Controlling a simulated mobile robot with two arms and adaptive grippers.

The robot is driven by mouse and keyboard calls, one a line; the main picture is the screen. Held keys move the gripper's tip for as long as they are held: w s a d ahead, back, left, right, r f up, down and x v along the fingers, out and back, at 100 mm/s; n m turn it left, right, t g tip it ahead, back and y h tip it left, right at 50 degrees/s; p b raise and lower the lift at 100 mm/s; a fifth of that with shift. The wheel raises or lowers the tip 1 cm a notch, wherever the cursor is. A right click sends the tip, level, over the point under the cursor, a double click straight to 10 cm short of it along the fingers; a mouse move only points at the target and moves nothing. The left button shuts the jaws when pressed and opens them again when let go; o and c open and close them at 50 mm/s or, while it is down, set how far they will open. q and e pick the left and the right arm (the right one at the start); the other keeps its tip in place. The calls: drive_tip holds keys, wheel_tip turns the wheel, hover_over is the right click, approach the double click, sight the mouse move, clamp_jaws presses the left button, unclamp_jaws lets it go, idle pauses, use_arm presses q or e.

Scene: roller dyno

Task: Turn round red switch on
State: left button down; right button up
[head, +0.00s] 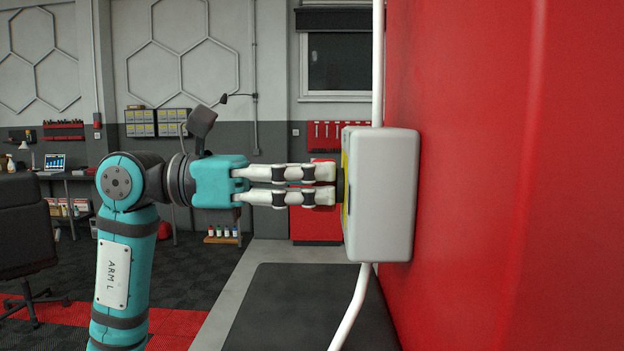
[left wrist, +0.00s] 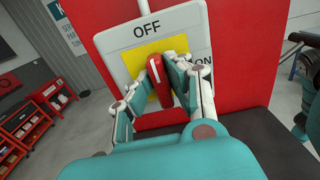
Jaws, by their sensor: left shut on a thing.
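The round red switch (left wrist: 157,78) has a red grip bar with a white line on a yellow plate (left wrist: 137,57). The plate is on a light grey box (head: 385,195) fixed to a red wall. In the left wrist view, OFF is printed above the switch and ON to its right. The bar stands nearly upright, its white line toward OFF. My left gripper (head: 325,184) reaches the box's front from the left, with its fingers on both sides of the bar, shut on it. The fingers hide part of the bar and the ON label.
A white conduit (head: 350,310) runs above and below the box. The red wall (head: 510,180) fills the right side. A dark mat (head: 300,310) lies below. An office chair (head: 25,230) and a desk with a laptop stand at the left. The space around the gripper is free.

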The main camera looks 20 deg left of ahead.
use_arm(q)
drive_tip(key=shift+b, duration=0.3)
drive_tip(key=m+b, duration=0.4)
drive_tip(key=m, duration=0.3)
drive_tip(key=shift+s+f+m+b, duration=0.1)
drive_tip(key=shift+s+m+b, duration=0.05)
drive_tip(key=shift+m+b, duration=0.2)
drive_tip(key=m+b, duration=0.2)
drive_tip(key=m, duration=0.5)
drive_tip(key=shift+s+f+b, duration=0.1)
drive_tip(key=shift+b, duration=0.25)
drive_tip(key=shift+m+b, duration=0.4)
drive_tip(key=shift+m, duration=1.15)
drive_tip(key=c, duration=1.3)
unclamp_jaws()
